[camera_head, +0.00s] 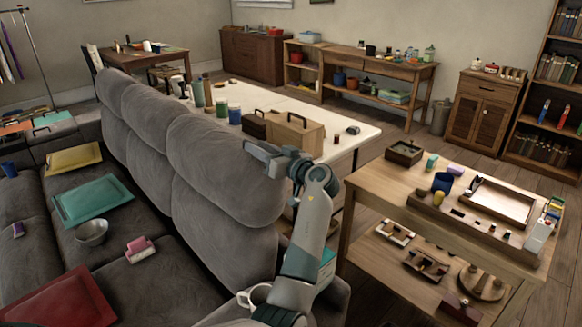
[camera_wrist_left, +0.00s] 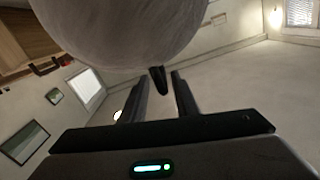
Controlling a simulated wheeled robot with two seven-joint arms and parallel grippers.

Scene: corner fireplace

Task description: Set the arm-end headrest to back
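The arm-end headrest (camera_head: 225,165) is the nearest grey padded top section of the sofa back, and it stands upright in line with the other headrests. My left gripper (camera_head: 262,156) is at the right side of this headrest, close to its surface. In the left wrist view, the rounded grey underside or edge of the headrest (camera_wrist_left: 120,25) fills the top. The two fingers of my left gripper (camera_wrist_left: 157,98) are apart there. A small dark tab (camera_wrist_left: 158,79) shows between or just beyond the fingertips; I cannot tell if it is touched. My right gripper is not in view.
A white table (camera_head: 350,146) with wooden boxes and jars stands behind the sofa. A wooden bench (camera_head: 375,185) with trays is at the right. The seats (camera_head: 170,285) hold trays, a bowl (camera_head: 92,232) and small items. Floor shows between the tables.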

